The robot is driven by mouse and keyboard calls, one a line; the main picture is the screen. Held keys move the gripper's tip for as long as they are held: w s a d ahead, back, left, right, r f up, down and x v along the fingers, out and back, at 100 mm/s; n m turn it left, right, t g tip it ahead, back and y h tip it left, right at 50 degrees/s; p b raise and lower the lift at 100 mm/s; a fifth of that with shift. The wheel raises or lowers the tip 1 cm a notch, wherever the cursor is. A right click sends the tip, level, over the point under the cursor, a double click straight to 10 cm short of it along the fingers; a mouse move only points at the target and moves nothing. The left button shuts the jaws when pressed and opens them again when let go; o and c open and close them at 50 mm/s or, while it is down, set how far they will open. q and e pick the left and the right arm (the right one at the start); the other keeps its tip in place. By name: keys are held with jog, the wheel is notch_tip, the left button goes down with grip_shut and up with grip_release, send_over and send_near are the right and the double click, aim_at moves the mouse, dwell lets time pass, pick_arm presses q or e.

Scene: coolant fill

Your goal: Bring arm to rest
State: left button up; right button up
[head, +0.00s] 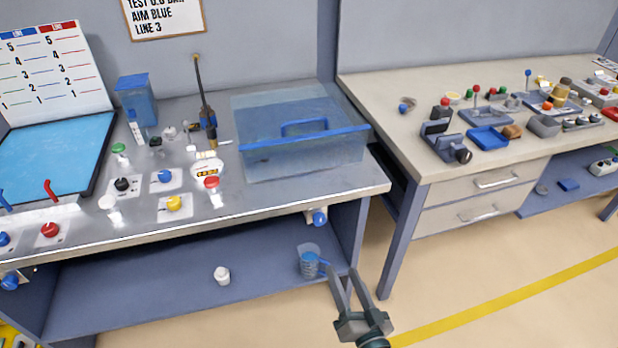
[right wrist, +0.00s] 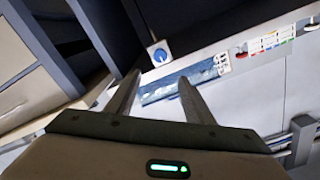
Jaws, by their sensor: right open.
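My right gripper (head: 352,284) is in the lower right middle of the head view, in front of the right end of the metal bench. Its two fingers are apart with nothing between them. In the right wrist view the open fingers (right wrist: 157,88) also show empty, pointing toward the bench. A clear jug with blue liquid (head: 309,262) stands on the lower shelf, just left of and behind the fingertips in the head view; I cannot tell whether they touch. My left gripper is not in view.
A white jar (head: 222,275) is on the shelf. A cluttered bench with drawers (head: 490,182) stands right. Floor in front is clear.

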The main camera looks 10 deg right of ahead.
jog(key=s+a+f+n+g+y+p, duration=0.15)
jog(key=s+f+g, duration=0.35)
jog(key=f, duration=0.9)
jog(key=s+a+f+n+g+p, duration=0.1)
jog(key=s+f+n+g+p, duration=0.35)
jog(key=f, duration=1.05)
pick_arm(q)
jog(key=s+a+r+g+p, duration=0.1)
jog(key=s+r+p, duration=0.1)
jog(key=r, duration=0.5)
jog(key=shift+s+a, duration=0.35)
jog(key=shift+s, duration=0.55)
pick_arm(e)
jog(key=s+d+f+n+g, duration=0.1)
jog(key=s+f, duration=0.4)
jog(key=s, duration=0.6)
jog(key=s+d+f+g+h, duration=0.1)
jog(key=s+d+f+g, duration=0.3)
jog(key=s, duration=0.6)
jog(key=s+d+f+n+g+h, duration=0.1)
jog(key=s+d+f+g, duration=0.1)
jog(key=s+f, duration=0.4)
jog(key=s+d, duration=0.1)
jog(key=s, duration=0.4)
jog(key=shift+s+f+n, duration=0.3)
jog(key=shift+s, duration=0.05)
jog(key=shift+g, duration=0.25)
